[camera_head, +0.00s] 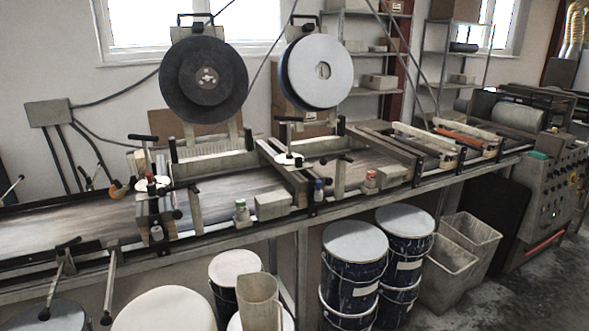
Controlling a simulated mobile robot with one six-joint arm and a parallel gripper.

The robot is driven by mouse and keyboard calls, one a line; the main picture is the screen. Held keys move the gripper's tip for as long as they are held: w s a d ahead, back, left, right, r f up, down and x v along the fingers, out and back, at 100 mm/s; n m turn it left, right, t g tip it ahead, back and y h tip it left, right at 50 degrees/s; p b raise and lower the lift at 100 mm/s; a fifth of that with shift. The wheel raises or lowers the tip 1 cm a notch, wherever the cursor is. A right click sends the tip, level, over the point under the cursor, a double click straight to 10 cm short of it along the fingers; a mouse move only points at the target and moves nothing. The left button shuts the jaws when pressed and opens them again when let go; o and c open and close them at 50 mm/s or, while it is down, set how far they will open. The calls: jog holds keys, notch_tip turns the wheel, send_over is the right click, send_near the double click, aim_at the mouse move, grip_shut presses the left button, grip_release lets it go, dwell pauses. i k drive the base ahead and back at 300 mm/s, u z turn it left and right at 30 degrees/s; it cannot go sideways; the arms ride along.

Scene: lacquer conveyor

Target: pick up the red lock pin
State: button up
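I cannot tell which part is the red lock pin; several small red-tipped parts sit along the conveyor (95,222). One red piece (151,181) stands on the white disc at the left. My gripper is not in view.
Two large discs, one black (175,80) and one pale (305,78), rise behind the conveyor. Lidded drums (354,285) and pale bins (445,275) stand below its front edge. A control panel (555,190) is at the right. Black-handled levers (110,290) stick out at front left.

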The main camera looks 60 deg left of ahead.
aim_at(149, 175)
jog(key=u, duration=0.7)
jog(key=k, duration=1)
jog(key=u, duration=1.3)
jog(key=i, duration=1.2)
jog(key=u, duration=0.75)
